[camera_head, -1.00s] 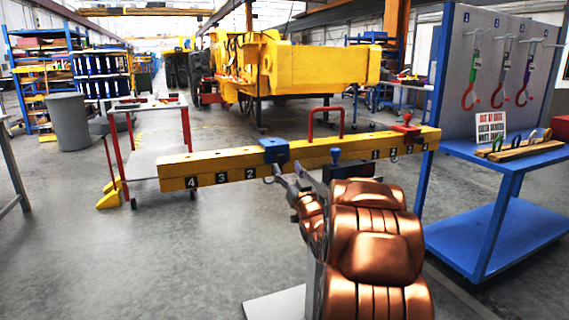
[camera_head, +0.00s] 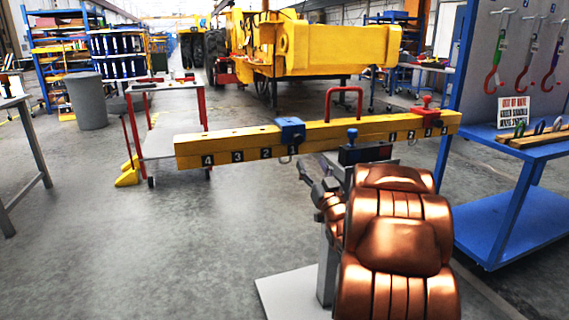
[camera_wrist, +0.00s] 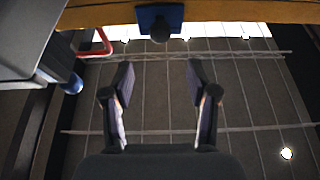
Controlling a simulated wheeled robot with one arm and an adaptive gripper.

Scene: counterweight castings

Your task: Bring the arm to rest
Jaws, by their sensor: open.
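My gripper (camera_head: 313,172) is open and empty at the end of my copper-coloured arm, below and in front of the yellow beam. The beam (camera_wrist: 225,12) and blue slider (camera_wrist: 159,17) also show at the top of the wrist view, apart from the fingers.
A blue bench (camera_head: 510,220) with hooks above is at right, a white-topped trolley (camera_head: 160,90) behind left.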

